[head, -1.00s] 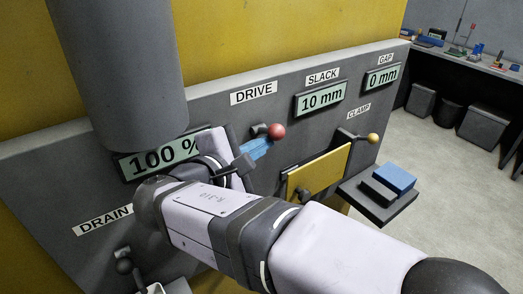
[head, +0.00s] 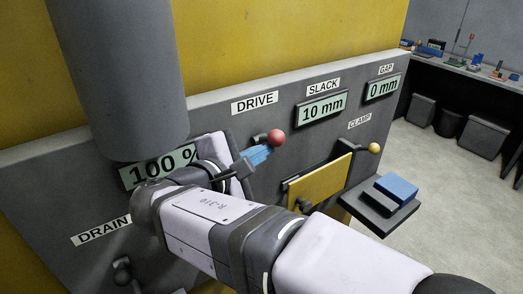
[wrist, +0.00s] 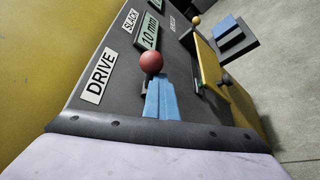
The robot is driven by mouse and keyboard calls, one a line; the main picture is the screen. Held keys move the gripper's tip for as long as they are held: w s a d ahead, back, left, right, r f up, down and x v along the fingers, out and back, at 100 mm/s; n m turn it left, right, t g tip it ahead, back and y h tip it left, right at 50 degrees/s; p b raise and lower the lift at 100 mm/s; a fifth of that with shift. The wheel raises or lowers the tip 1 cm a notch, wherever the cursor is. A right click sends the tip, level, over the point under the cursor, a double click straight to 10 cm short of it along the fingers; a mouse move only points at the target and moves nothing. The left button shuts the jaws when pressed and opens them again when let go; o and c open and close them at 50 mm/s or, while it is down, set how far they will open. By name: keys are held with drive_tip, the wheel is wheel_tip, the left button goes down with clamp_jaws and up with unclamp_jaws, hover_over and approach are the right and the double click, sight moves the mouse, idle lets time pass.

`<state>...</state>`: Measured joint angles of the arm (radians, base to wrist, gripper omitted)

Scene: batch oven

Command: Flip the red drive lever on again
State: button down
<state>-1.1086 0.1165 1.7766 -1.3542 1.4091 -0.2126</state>
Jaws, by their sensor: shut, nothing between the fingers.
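The red drive lever (head: 276,137) is a red ball on a short dark arm below the DRIVE label (head: 255,103) on the grey panel. My gripper (head: 268,152) has blue fingers and is shut and empty. Its tips are right by the red ball, at its lower left in the head view. In the wrist view the red ball (wrist: 151,62) stands at the end of the blue fingers (wrist: 163,100). I cannot tell whether they touch it. The lever's base is partly hidden.
To the right are the SLACK display (head: 322,109) reading 10 mm, the GAP display (head: 383,87) reading 0 mm and the yellow-knobbed CLAMP lever (head: 374,148). A yellow door (head: 320,180) and a shelf with a blue block (head: 397,188) lie below. A grey column (head: 118,80) stands at left.

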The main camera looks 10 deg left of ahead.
drive_tip(key=s+a+r+p, duration=0.4)
drive_tip(key=s+a, duration=0.1)
drive_tip(key=s, duration=0.2)
drive_tip(key=shift+a+r+p, duration=0.25)
drive_tip(key=shift+p, duration=0.05)
drive_tip(key=shift+s, duration=0.1)
idle(0.3)
